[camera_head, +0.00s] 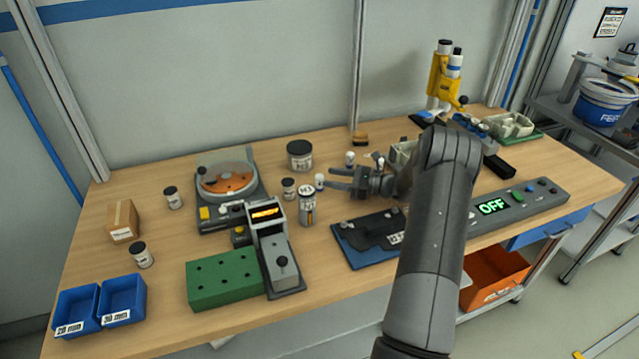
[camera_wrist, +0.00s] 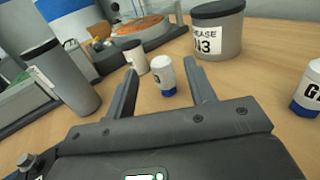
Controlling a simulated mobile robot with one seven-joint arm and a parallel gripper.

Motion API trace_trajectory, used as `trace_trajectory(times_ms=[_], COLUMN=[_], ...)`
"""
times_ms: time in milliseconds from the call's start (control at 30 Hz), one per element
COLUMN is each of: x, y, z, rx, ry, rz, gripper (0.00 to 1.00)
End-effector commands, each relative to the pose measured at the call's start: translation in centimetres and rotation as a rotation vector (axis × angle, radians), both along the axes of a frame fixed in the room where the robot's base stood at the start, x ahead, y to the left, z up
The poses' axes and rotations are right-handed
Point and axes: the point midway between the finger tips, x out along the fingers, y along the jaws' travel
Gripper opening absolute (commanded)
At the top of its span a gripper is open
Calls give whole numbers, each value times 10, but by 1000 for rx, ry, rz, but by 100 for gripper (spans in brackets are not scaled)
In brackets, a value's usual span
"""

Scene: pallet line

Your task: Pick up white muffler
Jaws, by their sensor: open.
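A small white cylinder with a dark blue band at its foot, which looks like the white muffler (camera_head: 319,182), stands upright on the workbench. In the wrist view the white muffler (camera_wrist: 165,75) shows between and just beyond my fingertips. My gripper (camera_head: 332,178) is open and empty, low over the bench and pointing left at it. In the wrist view my gripper (camera_wrist: 160,72) has one finger on each side of the line to the muffler. A similar white and blue piece (camera_head: 350,159) stands behind my gripper; it also shows at the right in the wrist view (camera_wrist: 308,88).
A grey grease jar (camera_head: 300,155) stands behind the muffler. A small dark-lidded jar (camera_head: 288,188) is close on its left and a taller grey canister (camera_head: 307,207) in front. A turntable device (camera_head: 228,185) stands further left. A blue mat (camera_head: 370,240) lies in front of my gripper.

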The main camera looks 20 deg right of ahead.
Motion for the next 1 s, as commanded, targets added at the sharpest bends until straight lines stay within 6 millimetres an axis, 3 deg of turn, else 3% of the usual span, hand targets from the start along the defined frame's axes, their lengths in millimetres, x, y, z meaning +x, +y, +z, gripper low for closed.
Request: trace_trajectory(times_ms=[300,567,1000], x=[24,28,28], y=[37,42,42], z=[-5,-5,-5], rx=[-2,-1,-1], ry=[0,1,1], rz=[3,0,1], gripper=[50,50,15])
